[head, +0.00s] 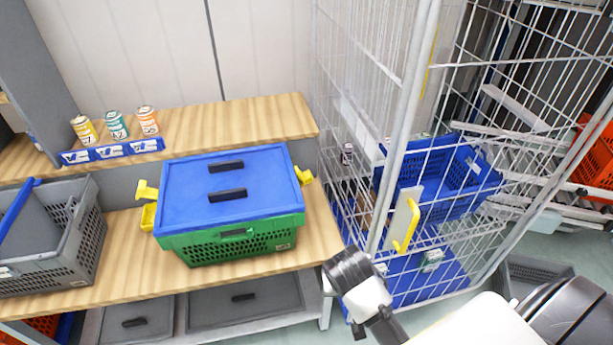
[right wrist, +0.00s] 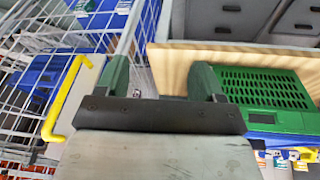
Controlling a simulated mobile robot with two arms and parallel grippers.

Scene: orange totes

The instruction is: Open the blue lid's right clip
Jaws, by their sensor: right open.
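A blue lid (head: 228,180) lies on a green crate (head: 235,243) on the wooden bench. The lid's right clip (head: 304,176) is yellow and sticks out from the lid's right edge. Another yellow clip (head: 147,191) is at the left edge, with a yellow piece below it. In the right wrist view my right gripper (right wrist: 162,80) is open, with two green fingers apart and nothing between them. The green crate (right wrist: 262,90) shows to the right of the fingers. In the head view my right arm's dark end is below and right of the crate, apart from the clip. My left gripper is out of view.
A wire cage trolley (head: 410,130) with a yellow handle (head: 407,235) and a blue crate (head: 440,175) stands close on the right. A grey crate (head: 55,265) sits left on the bench. Three cans (head: 116,125) stand on the shelf behind. Bare bench (head: 320,235) shows right of the green crate.

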